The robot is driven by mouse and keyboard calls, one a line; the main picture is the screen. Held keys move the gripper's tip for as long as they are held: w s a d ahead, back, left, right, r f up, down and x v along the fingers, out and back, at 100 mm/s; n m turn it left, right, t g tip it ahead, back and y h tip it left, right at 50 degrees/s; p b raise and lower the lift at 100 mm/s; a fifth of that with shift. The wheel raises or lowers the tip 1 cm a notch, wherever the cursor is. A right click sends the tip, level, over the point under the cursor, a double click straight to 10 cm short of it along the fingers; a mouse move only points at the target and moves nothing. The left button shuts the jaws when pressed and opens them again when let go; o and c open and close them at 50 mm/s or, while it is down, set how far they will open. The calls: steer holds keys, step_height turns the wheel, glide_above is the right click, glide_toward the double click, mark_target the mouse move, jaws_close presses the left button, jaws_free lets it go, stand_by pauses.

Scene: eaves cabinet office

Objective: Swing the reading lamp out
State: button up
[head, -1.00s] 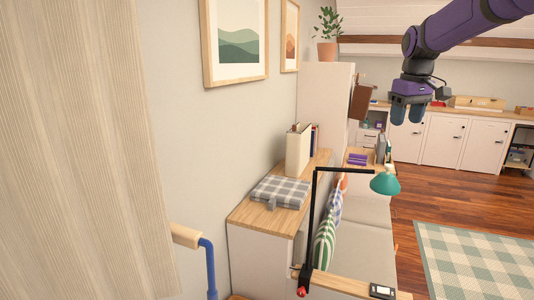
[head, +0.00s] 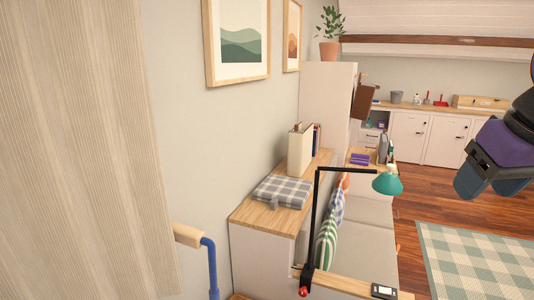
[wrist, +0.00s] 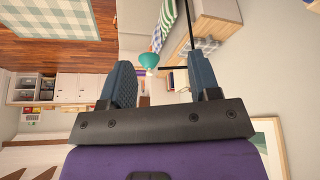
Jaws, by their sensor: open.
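The reading lamp has a green shade (head: 387,183) on a black L-shaped arm (head: 316,215). Its upright rises from a base with a red knob at the end of a wooden ledge (head: 345,283), and its top bar reaches right over the seat. My gripper (head: 477,188) is at the right edge of the head view, well right of the shade and apart from it. In the wrist view my gripper (wrist: 165,85) is open and empty. The green shade (wrist: 149,60) shows beyond the fingers there, between their tips.
A wooden-topped cabinet (head: 255,215) holds a folded checked cloth (head: 282,191) and a file box (head: 299,150). Striped and checked cushions (head: 326,243) lie along the bench (head: 365,245). A checked rug (head: 475,255) covers open floor at right.

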steer(key=s+f, duration=0.1)
steer(key=s, duration=0.1)
steer(key=s+f, duration=0.1)
steer(key=s, duration=0.1)
steer(key=shift+a+f, duration=0.15)
steer(key=shift+f, duration=0.25)
